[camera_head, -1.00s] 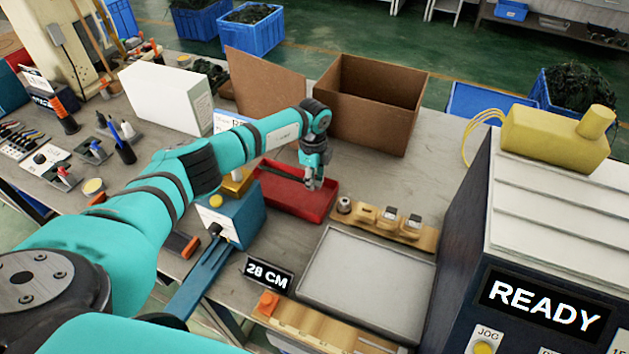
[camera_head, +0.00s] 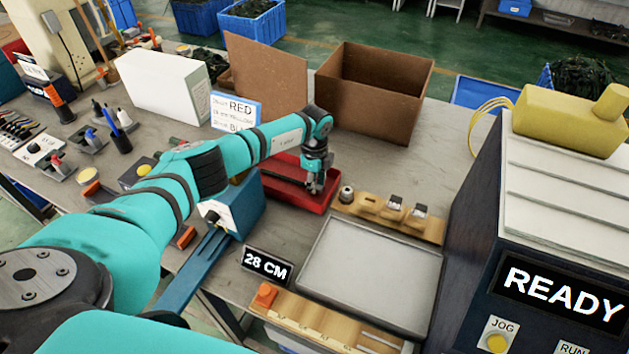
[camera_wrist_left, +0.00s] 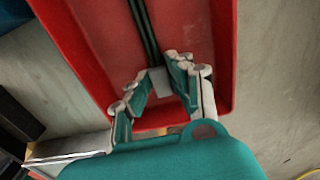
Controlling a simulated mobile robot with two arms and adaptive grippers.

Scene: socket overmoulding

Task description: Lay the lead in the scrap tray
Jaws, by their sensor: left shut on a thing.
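The red scrap tray (camera_head: 318,208) sits on the bench at mid-picture in the head view and fills much of the left wrist view (camera_wrist_left: 207,40). My left gripper (camera_head: 315,188) is over the right end of the tray, pointing down. In the left wrist view its fingertips (camera_wrist_left: 158,82) are closed on the lead (camera_wrist_left: 143,28), a dark, thin strand. The lead runs away from the fingers along the length of the tray. Whether it touches the tray floor I cannot tell. My right gripper is in neither view.
An open cardboard box (camera_head: 365,105) stands behind the tray. A wooden block with small parts (camera_head: 390,215) and a grey plate (camera_head: 365,270) are to the right and in front. A blue device (camera_head: 240,205) is left of the tray. The dark READY machine (camera_head: 480,240) stands at right.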

